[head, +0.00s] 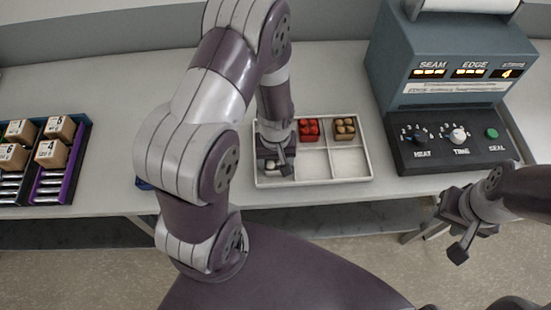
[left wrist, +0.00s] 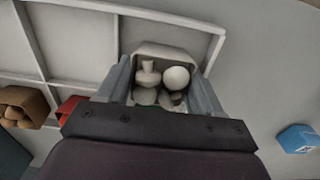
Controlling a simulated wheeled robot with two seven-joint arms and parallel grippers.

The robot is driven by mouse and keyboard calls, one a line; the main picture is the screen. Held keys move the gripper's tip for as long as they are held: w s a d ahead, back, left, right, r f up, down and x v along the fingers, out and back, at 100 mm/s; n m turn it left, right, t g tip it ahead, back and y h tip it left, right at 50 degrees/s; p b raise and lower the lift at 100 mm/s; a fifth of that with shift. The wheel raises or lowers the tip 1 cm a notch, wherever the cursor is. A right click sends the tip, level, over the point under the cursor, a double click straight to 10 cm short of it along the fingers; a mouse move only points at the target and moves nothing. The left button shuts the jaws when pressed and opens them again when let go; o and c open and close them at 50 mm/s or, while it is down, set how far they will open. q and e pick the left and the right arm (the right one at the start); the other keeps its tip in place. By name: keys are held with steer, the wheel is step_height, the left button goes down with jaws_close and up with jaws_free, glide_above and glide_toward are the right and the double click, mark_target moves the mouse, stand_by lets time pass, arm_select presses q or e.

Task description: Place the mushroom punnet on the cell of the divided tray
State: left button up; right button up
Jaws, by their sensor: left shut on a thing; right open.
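The mushroom punnet (left wrist: 184,54) is a small pale tray with white mushrooms in it. In the left wrist view it sits between the fingers of my left gripper (left wrist: 165,85), which is shut on it. The divided tray (head: 314,183) is white with several cells. In the head view my left gripper (head: 274,163) is over its front left cell, with the punnet (head: 270,166) mostly hidden beneath it. I cannot tell whether the punnet touches the cell floor. My right gripper (head: 455,235) is open and empty, off the table's front edge at the right.
A red punnet (head: 308,129) and a brown punnet (head: 344,128) fill back cells of the tray. The sealing machine (head: 440,100) stands right of it. Numbered boxes (head: 51,153) sit in racks at far left. A blue item (left wrist: 297,138) lies beside the tray.

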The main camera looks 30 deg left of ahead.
arm_select(q)
steer(key=o, duration=0.7)
steer(key=shift+f, duration=0.15)
steer(key=shift+o, duration=0.2)
steer(key=s+d+r+m, duration=0.1)
steer(key=s+r+m, duration=0.1)
steer(key=r, duration=0.5)
steer(key=s+d+r+m+t, duration=0.1)
steer(key=r+m, duration=0.3)
steer(key=r, duration=0.4)
steer(key=shift+s+d+m, duration=0.3)
steer(key=shift+s, duration=0.4)
steer(key=shift+w+r, duration=0.1)
